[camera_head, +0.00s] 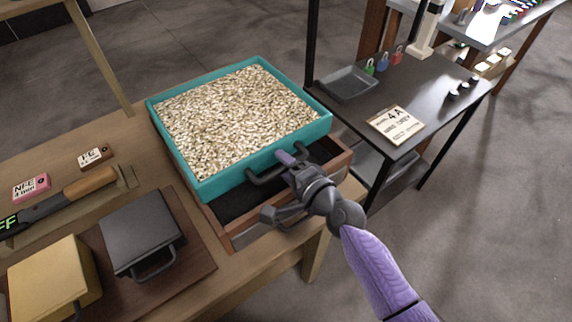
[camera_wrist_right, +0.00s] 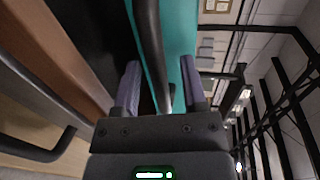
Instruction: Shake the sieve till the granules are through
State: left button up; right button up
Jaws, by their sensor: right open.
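The sieve (camera_head: 318,131) is a teal, square-rimmed tray full of pale granules (camera_head: 235,113). It sits over a wooden box (camera_head: 335,165) with a dark inside, partly open to view at the front and right. The sieve has a dark bar handle (camera_head: 265,178) on its front wall. My right gripper (camera_head: 291,165) is open at this handle. In the right wrist view, the handle (camera_wrist_right: 150,50) runs between the two spread purple fingers, with the teal wall (camera_wrist_right: 180,35) beyond. Whether granules lie in the box below is hidden. My left gripper is out of view.
On the wooden table at left are a dark lidded case (camera_head: 142,232), a yellow box (camera_head: 52,278), a wooden-handled tool (camera_head: 90,182) and small label blocks (camera_head: 95,155). A dark side table (camera_head: 440,95) at right holds a grey tray (camera_head: 347,84), small padlocks and a sign (camera_head: 396,124).

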grip_shut()
dwell(0.8)
dwell(0.5)
